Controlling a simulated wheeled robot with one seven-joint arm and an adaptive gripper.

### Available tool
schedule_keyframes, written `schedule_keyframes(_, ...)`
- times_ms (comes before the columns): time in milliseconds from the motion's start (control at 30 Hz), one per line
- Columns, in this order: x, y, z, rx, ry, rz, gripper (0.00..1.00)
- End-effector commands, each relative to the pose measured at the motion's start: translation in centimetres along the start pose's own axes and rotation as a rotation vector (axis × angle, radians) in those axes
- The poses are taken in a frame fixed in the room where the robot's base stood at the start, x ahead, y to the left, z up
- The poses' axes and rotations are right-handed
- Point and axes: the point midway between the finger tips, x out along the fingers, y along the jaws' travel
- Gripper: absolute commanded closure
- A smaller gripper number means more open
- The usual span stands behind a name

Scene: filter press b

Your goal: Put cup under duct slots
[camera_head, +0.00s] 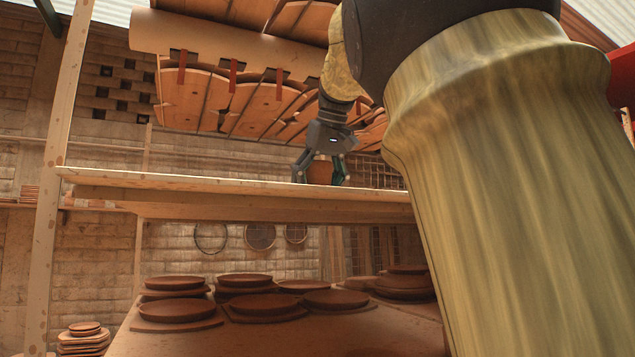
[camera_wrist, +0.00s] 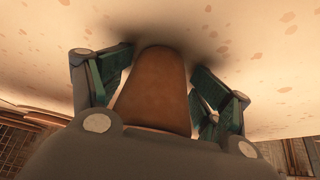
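A small orange-brown cup (camera_head: 320,172) is at the shelf's top, its lower part hidden by the front edge in the head view. In the wrist view the cup (camera_wrist: 153,88) fills the space between the fingers, over the pale surface. My gripper (camera_head: 321,178) points down with one finger on each side of the cup. The teal pads of my gripper (camera_wrist: 160,97) lie very close to the cup's sides; I cannot tell whether they press on it. A large orange duct (camera_head: 215,45) with dark slots (camera_head: 233,68) along its underside hangs above, left of the gripper.
The wooden shelf (camera_head: 230,184) runs across the view, with clear room left of the cup. A post (camera_head: 58,150) stands at its left end. Below, a table (camera_head: 260,338) holds several clay plates (camera_head: 180,309). Curved tiles (camera_head: 255,100) hang above the shelf.

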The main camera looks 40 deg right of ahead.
Motion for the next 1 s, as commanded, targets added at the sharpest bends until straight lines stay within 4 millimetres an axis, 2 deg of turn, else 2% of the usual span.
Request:
schedule_keyframes(33,0.9,0.1,0.5,0.005,-0.019,-0.005,0.25)
schedule_keyframes(667,0.1,0.0,0.1,0.002,-0.006,-0.002,0.25)
schedule_keyframes(867,-1.3,0.0,-0.6,0.001,-0.003,-0.001,0.25)
schedule_keyframes(1000,-3.6,0.1,-0.4,0.001,0.000,0.000,0.25)
